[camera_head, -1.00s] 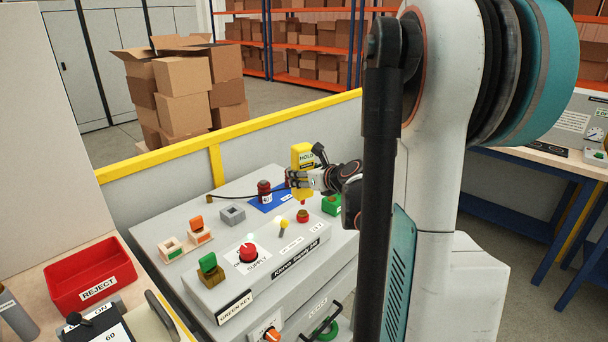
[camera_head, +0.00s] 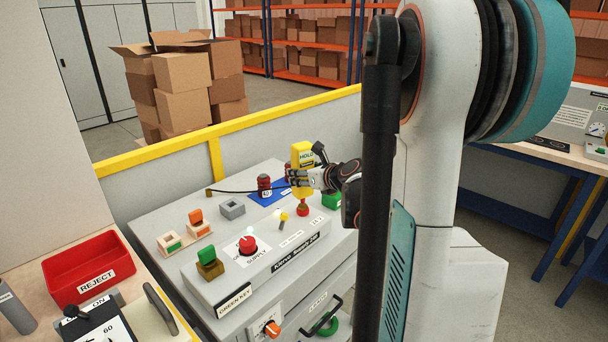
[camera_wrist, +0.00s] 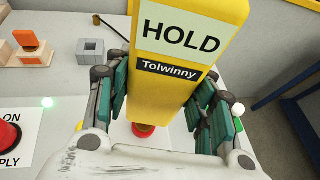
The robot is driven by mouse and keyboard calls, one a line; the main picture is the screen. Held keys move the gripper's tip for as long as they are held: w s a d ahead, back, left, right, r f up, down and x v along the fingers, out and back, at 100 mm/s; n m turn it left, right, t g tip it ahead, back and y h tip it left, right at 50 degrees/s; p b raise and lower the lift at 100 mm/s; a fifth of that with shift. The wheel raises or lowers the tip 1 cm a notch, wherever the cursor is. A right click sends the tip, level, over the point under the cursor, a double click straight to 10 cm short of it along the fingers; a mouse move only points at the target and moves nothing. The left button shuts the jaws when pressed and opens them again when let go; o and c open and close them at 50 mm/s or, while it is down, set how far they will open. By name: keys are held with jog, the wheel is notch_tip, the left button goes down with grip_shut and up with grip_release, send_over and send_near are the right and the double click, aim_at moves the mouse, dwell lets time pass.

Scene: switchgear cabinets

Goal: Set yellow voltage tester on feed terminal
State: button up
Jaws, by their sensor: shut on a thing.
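The yellow voltage tester (camera_head: 302,155), with a HOLD label, stands upright over the bench panel. It fills the top middle of the wrist view (camera_wrist: 190,75). My gripper (camera_head: 305,178) is shut on it, with the fingers on both sides of its body in the wrist view (camera_wrist: 165,100). A red terminal (camera_head: 303,209) on the panel is directly below the tester; part of it shows under the tester's lower end in the wrist view (camera_wrist: 143,130). I cannot tell whether the tester's tip touches it.
A red supply knob (camera_head: 248,245), a small yellow-topped part (camera_head: 283,216) and a green block (camera_head: 331,201) stand close by. Behind are a dark red cylinder (camera_head: 264,186), a blue mat (camera_head: 259,200) and a grey square socket (camera_head: 231,210). A yellow-topped partition (camera_head: 245,124) borders the bench.

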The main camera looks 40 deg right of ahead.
aim_at(306, 156)
jog(key=shift+f+b, duration=0.45)
jog(key=shift+f, duration=0.15)
dwell(0.4)
jog(key=shift+r, duration=0.1)
dwell(0.7)
jog(key=shift+r+p, duration=2.6)
jog(key=shift+r, duration=0.9)
jog(key=shift+a+f, duration=0.1)
